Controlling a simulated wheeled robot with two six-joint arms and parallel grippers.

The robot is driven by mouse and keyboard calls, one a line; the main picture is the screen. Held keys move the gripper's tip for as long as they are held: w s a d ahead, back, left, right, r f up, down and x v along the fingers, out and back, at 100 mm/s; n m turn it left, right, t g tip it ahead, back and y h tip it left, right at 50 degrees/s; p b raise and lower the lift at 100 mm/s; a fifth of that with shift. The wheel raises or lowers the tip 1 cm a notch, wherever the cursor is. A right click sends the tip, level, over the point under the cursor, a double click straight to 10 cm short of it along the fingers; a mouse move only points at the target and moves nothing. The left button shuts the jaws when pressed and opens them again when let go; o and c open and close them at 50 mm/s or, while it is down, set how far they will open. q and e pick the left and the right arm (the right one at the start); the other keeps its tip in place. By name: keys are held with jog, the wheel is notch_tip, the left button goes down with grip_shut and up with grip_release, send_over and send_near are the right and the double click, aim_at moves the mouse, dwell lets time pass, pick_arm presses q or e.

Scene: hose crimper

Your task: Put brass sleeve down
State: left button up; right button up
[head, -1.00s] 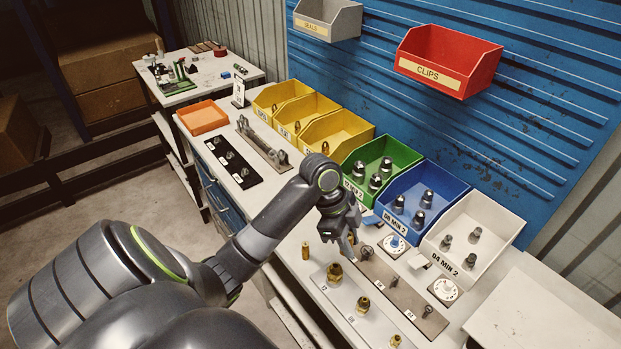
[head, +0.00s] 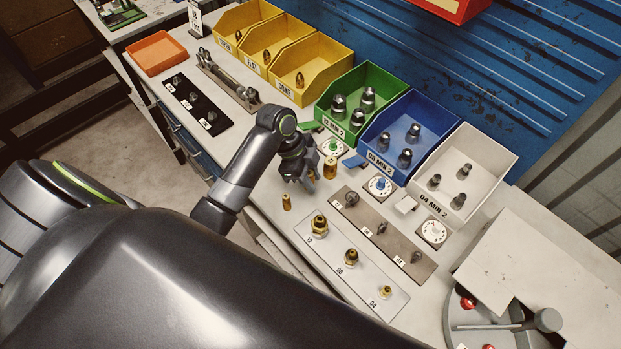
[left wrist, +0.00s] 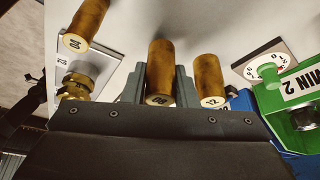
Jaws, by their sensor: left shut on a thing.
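My left gripper (head: 304,180) is low over the white bench between two standing brass sleeves. In the left wrist view the gripper (left wrist: 160,88) is shut on the brass sleeve marked 08 (left wrist: 168,68). The small brass sleeve marked 04 (left wrist: 88,22) is apart on its left, and the larger sleeve marked 12 (left wrist: 209,80) is close on its right. The small sleeve (head: 286,202) and large sleeve (head: 330,168) also show in the head view. I cannot tell whether the held sleeve touches the bench. My right gripper is not seen.
A pale plate with brass fittings (head: 364,277) and a brown plate (head: 403,252) lie to the right. Behind are green (head: 318,115), blue (head: 440,165) and white (head: 487,192) bins. White dials (head: 433,232) stand before them. A grey machine (head: 500,325) is at lower right.

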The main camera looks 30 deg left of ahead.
pick_arm(q)
jog(key=shift+f, duration=1.1)
jog(key=o, duration=1)
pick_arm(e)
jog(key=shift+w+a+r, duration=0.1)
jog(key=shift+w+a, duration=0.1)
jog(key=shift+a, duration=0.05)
